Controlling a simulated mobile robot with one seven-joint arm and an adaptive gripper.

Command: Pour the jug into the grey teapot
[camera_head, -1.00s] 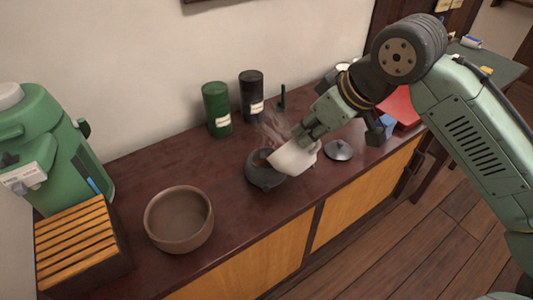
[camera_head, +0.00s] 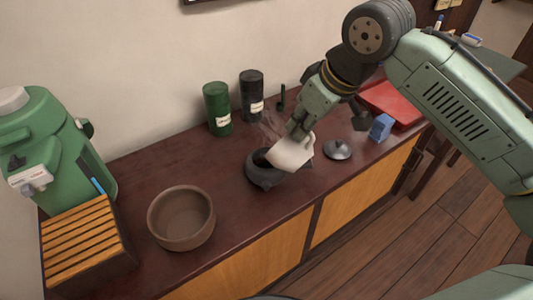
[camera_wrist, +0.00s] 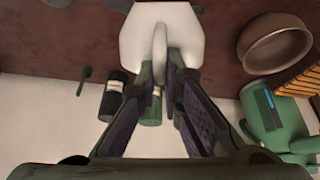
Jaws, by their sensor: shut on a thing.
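The white jug (camera_head: 290,154) is tilted to the left, its mouth over the open top of the grey teapot (camera_head: 263,176). Wisps of steam rise by them; I cannot make out a stream of liquid. My gripper (camera_head: 298,131) is shut on the jug, at its handle. In the wrist view the jug (camera_wrist: 140,40) fills the top middle, with the handle between the fingers of my gripper (camera_wrist: 160,75), and it hides the teapot. The dark teapot lid (camera_head: 338,151) lies on the counter, right of the teapot.
A brown bowl (camera_head: 181,219) stands on the counter at the left, near a slatted wooden box (camera_head: 82,240) and a green dispenser (camera_head: 45,150). Green (camera_head: 217,110) and black (camera_head: 252,95) canisters stand by the wall. A blue object (camera_head: 381,127) and red tray (camera_head: 393,103) are at the right.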

